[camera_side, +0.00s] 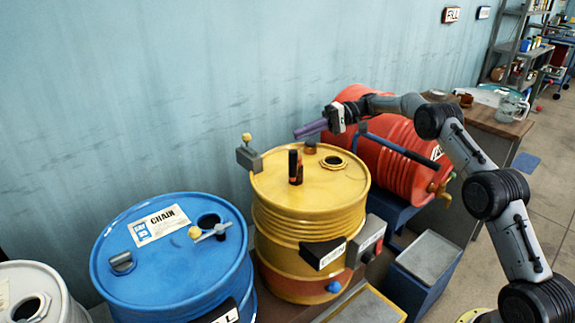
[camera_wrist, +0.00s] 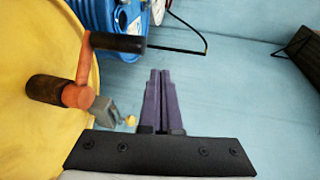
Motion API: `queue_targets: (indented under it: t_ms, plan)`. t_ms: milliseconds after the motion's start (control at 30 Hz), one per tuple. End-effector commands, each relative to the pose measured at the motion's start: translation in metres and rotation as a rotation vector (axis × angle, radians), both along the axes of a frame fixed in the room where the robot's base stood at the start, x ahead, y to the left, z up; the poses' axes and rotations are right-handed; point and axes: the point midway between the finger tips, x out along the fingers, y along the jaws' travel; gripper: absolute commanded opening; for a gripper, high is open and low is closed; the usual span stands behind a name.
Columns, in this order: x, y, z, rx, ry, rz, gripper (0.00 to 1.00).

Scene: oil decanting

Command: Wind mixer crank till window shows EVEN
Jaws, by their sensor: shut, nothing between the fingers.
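The mixer crank (camera_side: 299,175) stands on the lid of the yellow drum (camera_side: 311,200). It has an orange arm with a black upright handle, and it also shows at the left in the wrist view (camera_wrist: 84,62). The window (camera_side: 323,254) on the drum's front is a dark box whose white label reads EVEN. My gripper (camera_side: 298,133) hangs above the back of the lid with its purple fingers pointing left. The fingers are shut and empty, and they also show in the wrist view (camera_wrist: 160,73). They are apart from the crank handle (camera_wrist: 117,42).
A blue drum (camera_side: 170,250) labelled CHAIN stands to the left, with a white drum (camera_side: 32,290) beyond it. A red drum (camera_side: 400,155) lies on its side behind my arm. A second box (camera_side: 366,240) sits beside the window. A grey-topped blue block (camera_side: 428,262) stands at the right.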

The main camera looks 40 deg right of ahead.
Motion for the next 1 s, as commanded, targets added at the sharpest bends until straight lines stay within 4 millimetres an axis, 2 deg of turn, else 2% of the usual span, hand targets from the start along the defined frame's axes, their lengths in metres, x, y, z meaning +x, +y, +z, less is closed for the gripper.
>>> queue_targets:
  t_ms: [33,100,233,300,467,600,700,800,900,1000]
  plan:
    - [-0.009,0.012,0.002,-0.052,0.049,0.021,0.00]
    - [-0.020,0.024,0.003,-0.122,0.108,0.044,0.00]
    - [-0.043,0.041,0.006,-0.248,0.199,0.075,0.00]
    - [-0.053,0.054,-0.020,-0.312,0.283,0.123,0.00]
    - [-0.085,0.077,-0.067,-0.504,0.460,0.231,0.00]
    - [-0.121,0.088,-0.108,-0.746,0.622,0.332,0.00]
    - [-0.148,0.086,-0.132,-0.971,0.723,0.401,0.00]
    - [-0.169,0.078,-0.149,-1.219,0.789,0.456,0.00]
    - [-0.181,0.066,-0.156,-1.480,0.808,0.490,0.00]
    - [-0.183,0.056,-0.156,-1.748,0.776,0.505,0.00]
